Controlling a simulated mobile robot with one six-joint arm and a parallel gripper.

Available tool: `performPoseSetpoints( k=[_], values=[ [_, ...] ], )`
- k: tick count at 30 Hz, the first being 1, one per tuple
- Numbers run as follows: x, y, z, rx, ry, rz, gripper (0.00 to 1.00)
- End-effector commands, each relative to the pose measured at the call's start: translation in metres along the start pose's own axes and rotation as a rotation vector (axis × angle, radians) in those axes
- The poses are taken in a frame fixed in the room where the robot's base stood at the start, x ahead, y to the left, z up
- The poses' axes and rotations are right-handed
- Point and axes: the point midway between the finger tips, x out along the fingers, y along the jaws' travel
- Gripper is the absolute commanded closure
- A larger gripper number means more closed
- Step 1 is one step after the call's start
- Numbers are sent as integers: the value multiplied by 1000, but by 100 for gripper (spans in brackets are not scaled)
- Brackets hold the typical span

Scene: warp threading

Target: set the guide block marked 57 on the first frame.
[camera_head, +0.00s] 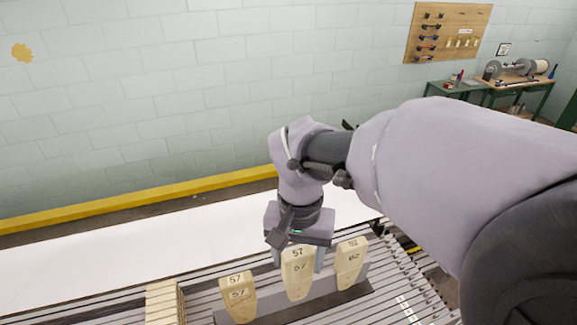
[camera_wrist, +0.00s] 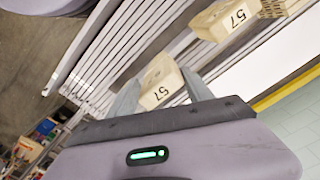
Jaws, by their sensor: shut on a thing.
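A cream guide block marked 57 (camera_head: 298,277) stands in the middle of three blocks in the head view. My gripper (camera_head: 298,262) is shut on this block from behind, one finger at each side. In the wrist view my gripper (camera_wrist: 160,88) holds the block (camera_wrist: 159,78), with its 57 showing between the fingers. A second block marked 57 (camera_head: 238,297) stands to the left; it also shows in the wrist view (camera_wrist: 224,19). A third block (camera_head: 351,264), whose mark looks like 82 or 92, stands to the right. I cannot tell whether the held block touches its support.
A grey bar (camera_head: 325,301) runs under the blocks, over several parallel metal slats (camera_head: 410,300). A cream ribbed piece (camera_head: 162,302) stands at the left. A long white sheet (camera_head: 110,255) lies behind. The yellow strip (camera_head: 130,204) edges the wall's foot.

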Motion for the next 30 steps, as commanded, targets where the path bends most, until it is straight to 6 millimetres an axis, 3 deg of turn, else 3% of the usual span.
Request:
performPoseSetpoints(
  k=[21,30],
  values=[
    [-75,0,0,0,1,0,70],
    [-78,0,0,0,0,0,70]
  ],
)
